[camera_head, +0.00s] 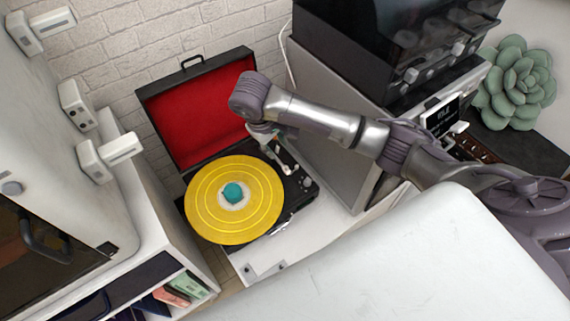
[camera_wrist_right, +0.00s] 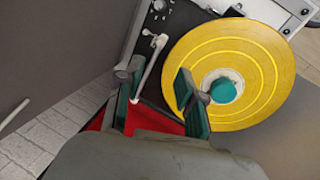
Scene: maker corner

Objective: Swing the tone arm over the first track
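A yellow record (camera_head: 208,200) with a teal centre lies on the black turntable (camera_head: 300,196), whose red-lined lid (camera_head: 196,125) stands open. The pale tone arm (camera_head: 279,163) is to the right of the record, apart from its edge. My right gripper (camera_head: 274,137) is at the tone arm's far end, its fingertips partly hidden by the wrist. In the right wrist view its two fingers (camera_wrist_right: 158,88) are spread, with the tone arm (camera_wrist_right: 148,72) between them. No clear contact shows. The record (camera_wrist_right: 275,65) is beside the right-hand finger there. My left gripper is out of view.
A grey cabinet (camera_head: 325,150) with a dark machine (camera_head: 390,40) on it stands close to the turntable's right. A white machine (camera_head: 60,175) is on the left. A brick wall (camera_head: 140,40) is behind. A succulent (camera_head: 515,85) is at the far right.

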